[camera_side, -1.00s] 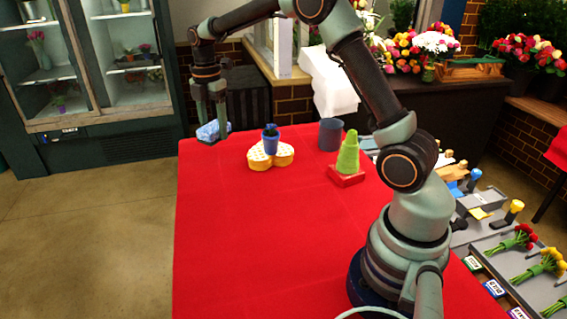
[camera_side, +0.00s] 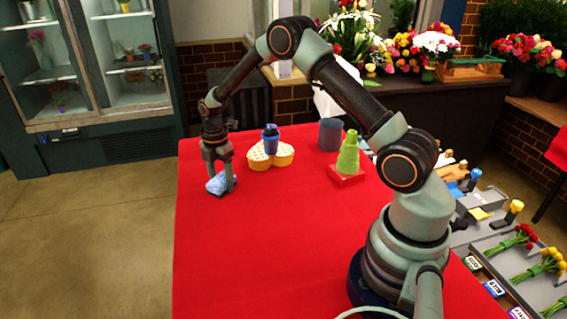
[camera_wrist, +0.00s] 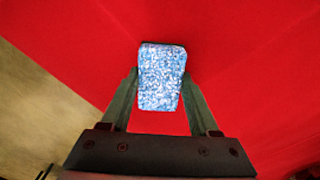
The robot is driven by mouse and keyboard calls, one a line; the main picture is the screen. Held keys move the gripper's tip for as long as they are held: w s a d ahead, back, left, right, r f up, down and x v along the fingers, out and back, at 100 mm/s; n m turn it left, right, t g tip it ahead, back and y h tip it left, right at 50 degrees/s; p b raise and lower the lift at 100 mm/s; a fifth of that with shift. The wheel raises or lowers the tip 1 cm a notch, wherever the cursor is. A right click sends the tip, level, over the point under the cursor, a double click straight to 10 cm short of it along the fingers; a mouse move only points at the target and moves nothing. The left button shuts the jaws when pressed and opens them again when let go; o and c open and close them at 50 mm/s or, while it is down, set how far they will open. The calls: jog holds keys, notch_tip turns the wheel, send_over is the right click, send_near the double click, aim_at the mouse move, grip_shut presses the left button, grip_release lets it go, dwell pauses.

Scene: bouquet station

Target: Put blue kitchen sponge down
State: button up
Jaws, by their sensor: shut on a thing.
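The blue kitchen sponge (camera_side: 219,184) is pale blue and speckled. It is between the fingers of my gripper (camera_side: 222,187), low over the left part of the red table. In the wrist view the sponge (camera_wrist: 161,78) fills the space between the two fingertips of my gripper (camera_wrist: 160,90), with a finger against each side. My gripper is shut on it and points down. The sponge is at or very near the red surface; I cannot tell whether its underside touches it.
Beyond are a dark blue-grey cup (camera_side: 330,134) and a green cone (camera_side: 348,155) on a red base. The table's (camera_side: 250,250) left edge is close; its front area is clear.

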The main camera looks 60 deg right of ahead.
jog(key=shift+f, duration=0.3)
jog(key=o, duration=1.3)
jog(key=shift+r, duration=0.1)
notch_tip(320, 180, up, 12)
notch_tip(320, 180, up, 7)
jog(key=m+t, duration=0.1)
jog(key=m, duration=0.3)
send_over(221, 179)
jog(key=s+a, duration=0.2)
jog(key=s, duration=0.1)
jog(key=shift+s+a+r+m+t, duration=0.75)
jog(key=shift+s+a+r+m, duration=0.25)
jog(key=shift+s+m, duration=1.65)
jog(key=shift+s+a+r+m+t, duration=0.9)
jog(key=shift+s+m, duration=1.1)
jog(key=shift+s, duration=1.2)
jog(key=shift+s+a+r+m+t, duration=0.65)
jog(key=shift+s+a+r+m, duration=0.35)
jog(key=shift+s+m, duration=1.65)
